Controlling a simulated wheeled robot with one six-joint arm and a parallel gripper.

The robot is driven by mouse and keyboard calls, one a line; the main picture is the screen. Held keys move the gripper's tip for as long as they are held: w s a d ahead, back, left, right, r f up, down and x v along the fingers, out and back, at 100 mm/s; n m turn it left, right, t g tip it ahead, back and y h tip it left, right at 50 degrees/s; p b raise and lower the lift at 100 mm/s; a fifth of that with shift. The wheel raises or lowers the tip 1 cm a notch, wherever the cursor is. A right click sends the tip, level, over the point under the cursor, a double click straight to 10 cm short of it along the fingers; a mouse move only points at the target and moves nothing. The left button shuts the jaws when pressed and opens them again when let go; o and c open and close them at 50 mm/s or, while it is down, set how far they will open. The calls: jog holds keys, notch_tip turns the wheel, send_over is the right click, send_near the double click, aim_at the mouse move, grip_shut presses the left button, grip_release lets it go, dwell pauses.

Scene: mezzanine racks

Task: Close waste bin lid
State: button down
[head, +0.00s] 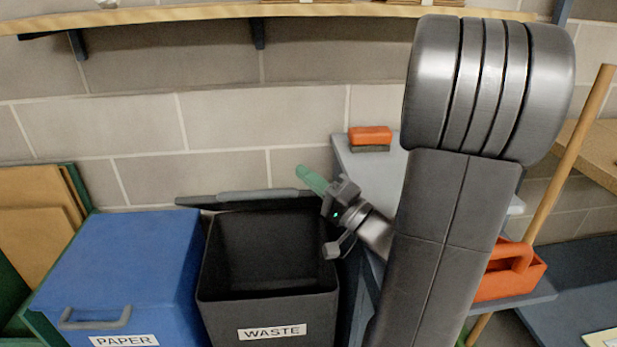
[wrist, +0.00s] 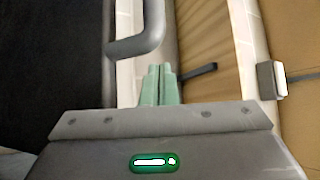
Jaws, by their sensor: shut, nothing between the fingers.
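The black waste bin (head: 266,309), labelled WASTE, stands open in the head view. Its dark lid (head: 192,200) is raised at the rear by the wall, seen nearly edge-on, with a grey bar handle (head: 257,195) on it. My gripper (head: 306,174) is over the bin's rear right corner, right of the handle, its green fingers pointing up-left. In the wrist view my gripper (wrist: 160,68) is shut and empty. The grey handle (wrist: 142,38) lies just beyond and left of the fingertips; I cannot tell whether they touch.
A blue paper bin (head: 125,255) with its lid down stands left of the waste bin. A grey stand (head: 358,168) with an orange-topped block (head: 370,136) is to the right. A wooden shelf (head: 190,13) runs above, and a broom handle (head: 570,150) leans at right.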

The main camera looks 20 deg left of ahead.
notch_tip(320, 180, up, 10)
jog(key=p, duration=0.2)
jog(key=shift+p, duration=0.35)
jog(key=shift+f, duration=0.1)
notch_tip(320, 180, down, 10)
jog(key=shift+w+a+r+b, duration=0.1)
jog(key=shift+r+b, duration=0.1)
jog(key=shift+b, duration=1.05)
